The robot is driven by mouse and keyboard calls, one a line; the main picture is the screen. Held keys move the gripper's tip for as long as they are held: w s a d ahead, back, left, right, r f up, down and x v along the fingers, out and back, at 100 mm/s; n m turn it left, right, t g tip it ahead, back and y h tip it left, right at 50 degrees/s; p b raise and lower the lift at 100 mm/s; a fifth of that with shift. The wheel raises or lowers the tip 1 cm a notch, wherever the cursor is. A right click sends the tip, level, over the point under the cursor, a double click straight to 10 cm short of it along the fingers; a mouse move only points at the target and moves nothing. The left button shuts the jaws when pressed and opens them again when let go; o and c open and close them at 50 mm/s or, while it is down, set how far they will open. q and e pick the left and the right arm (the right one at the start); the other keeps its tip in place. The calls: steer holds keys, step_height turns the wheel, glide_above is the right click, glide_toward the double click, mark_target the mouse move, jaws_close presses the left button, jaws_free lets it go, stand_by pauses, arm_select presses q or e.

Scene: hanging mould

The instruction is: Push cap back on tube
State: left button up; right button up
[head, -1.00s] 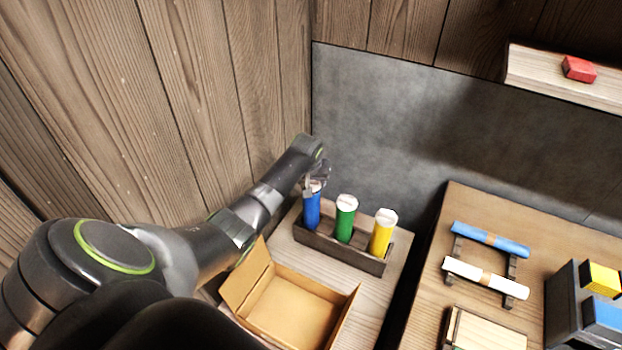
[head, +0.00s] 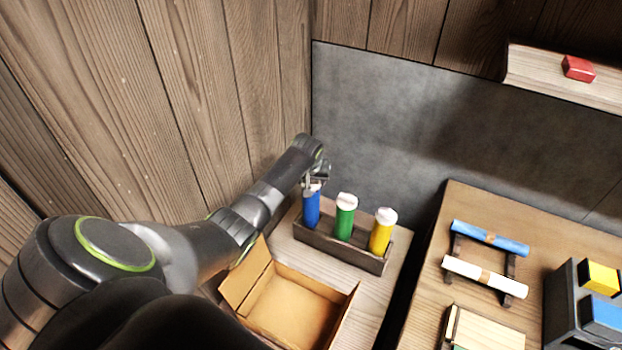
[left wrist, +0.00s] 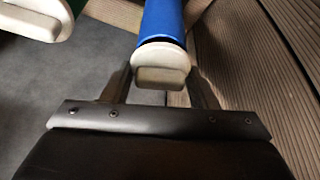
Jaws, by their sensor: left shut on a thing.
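The blue tube (head: 311,211) stands upright in the left end of a dark wooden rack (head: 340,250). My left gripper (head: 314,187) is at its top, shut on its white cap. In the left wrist view the cap (left wrist: 162,66) sits between the fingers at the end of the blue tube (left wrist: 162,18). A thin dark line shows between cap and tube; I cannot tell if it is a gap or shadow. A green tube (head: 345,222) and a yellow tube (head: 381,237) stand beside it in the rack, both with white caps on. My right gripper is not in view.
An open cardboard box (head: 290,308) stands in front of the rack. A grey panel (head: 400,120) is behind, a plank wall (head: 200,100) at left. On the right bench, blue (head: 490,238) and white (head: 485,277) rolls lie on a stand. A red block (head: 578,68) sits on a shelf.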

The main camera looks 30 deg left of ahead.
arm_select(q)
steer(key=shift+p, duration=0.3)
stand_by(0.6)
steer(key=o, duration=1)
steer(key=shift+o, duration=0.4)
steer(key=o, duration=0.4)
step_height(320, 180, up, 7)
steer(key=p, duration=0.7)
steer(key=shift+p, duration=0.4)
